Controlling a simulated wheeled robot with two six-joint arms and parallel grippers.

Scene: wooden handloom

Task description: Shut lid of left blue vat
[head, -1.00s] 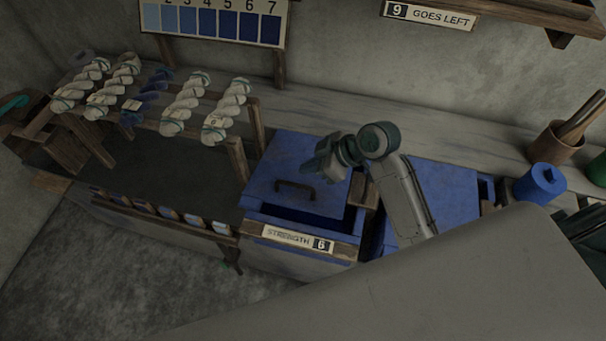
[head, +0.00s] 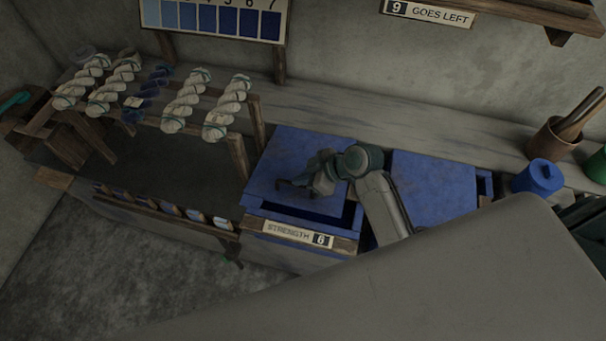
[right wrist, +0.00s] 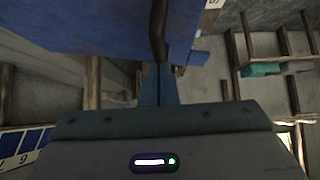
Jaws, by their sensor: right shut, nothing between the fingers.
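The left blue vat (head: 268,212) carries a "STRENGTH 6" label on its front. Its blue lid (head: 285,153) stands partly open, with a dark gap showing between its front edge and the vat's front rim. The lid's dark handle (head: 284,182) is partly hidden by my right gripper (head: 311,184), which is over the lid beside the handle. In the right wrist view the shut, empty fingers (right wrist: 158,84) point at the dark handle (right wrist: 158,35), close to it; whether they touch I cannot tell. The lid's blue surface (right wrist: 95,25) fills the upper left there. My left gripper is not in view.
A second blue vat with its lid (head: 435,182) is to the right. A blue jar (head: 539,179) and a brown pot (head: 553,146) with sticks stand further right. A wooden rack (head: 240,155) with several skeins is on the left.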

